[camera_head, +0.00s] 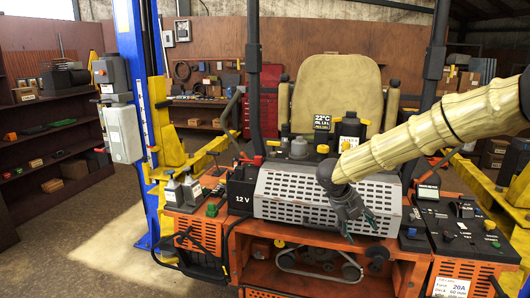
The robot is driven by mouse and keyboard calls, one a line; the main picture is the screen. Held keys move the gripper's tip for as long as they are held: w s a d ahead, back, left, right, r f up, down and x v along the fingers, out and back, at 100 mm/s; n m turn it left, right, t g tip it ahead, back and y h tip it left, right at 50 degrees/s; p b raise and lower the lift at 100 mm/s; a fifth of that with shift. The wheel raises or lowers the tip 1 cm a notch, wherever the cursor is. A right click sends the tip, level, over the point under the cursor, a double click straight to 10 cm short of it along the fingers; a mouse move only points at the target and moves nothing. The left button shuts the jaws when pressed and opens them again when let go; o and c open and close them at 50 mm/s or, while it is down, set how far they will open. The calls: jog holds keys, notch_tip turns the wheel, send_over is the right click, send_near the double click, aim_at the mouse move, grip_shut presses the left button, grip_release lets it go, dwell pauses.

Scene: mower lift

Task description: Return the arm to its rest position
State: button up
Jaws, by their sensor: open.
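My arm, in a pale yellow ribbed sleeve, reaches in from the right edge. My gripper (357,222) hangs at its end, pointing down, with its dark fingers apart and nothing visible between them. It is in front of the right part of the perforated silver cover (290,192) on the orange mower (243,236). I cannot tell whether the gripper touches the cover. The yellow seat (337,92) stands behind the cover.
A blue lift post (133,50) stands at the left, with a yellow lift arm (215,150). A black 12 V box (241,190) is left of the cover. A control panel (455,222) is at the right. Dark roll-bar posts rise beside the seat. Shelves line the left wall.

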jog(key=s+d+f+n+t+h+b, duration=0.1)
jog(key=s+f+n+t+h+b, duration=0.15)
jog(key=f+n, duration=1.25)
jog(key=s+a+f+n+t+y+b, duration=0.1)
jog(key=s+f+n, duration=0.1)
jog(key=s+f, duration=0.45)
jog(key=s+a+f+n+y+b, duration=0.1)
jog(key=s+f+n+b, duration=0.15)
jog(key=f, duration=0.75)
jog(key=s+a+f+n+t+y+b, duration=0.1)
jog(key=s+f+y, duration=0.1)
jog(key=s+f, duration=0.5)
jog(key=s+a+f+n+g+y+b, duration=0.1)
jog(key=s+f+n, duration=0.3)
jog(key=s, duration=0.6)
jog(key=s+a+f+n+g+y+b, duration=0.1)
jog(key=s+f+n+g+y, duration=0.1)
jog(key=s+f+n, duration=0.3)
jog(key=s+a+f+n+g+y+b, duration=0.1)
jog(key=s+f+n, duration=0.3)
jog(key=s, duration=1)
jog(key=shift+s+a+f+g+b, duration=0.3)
jog(key=shift+a+f+g+b, duration=0.2)
jog(key=shift+g, duration=0.35)
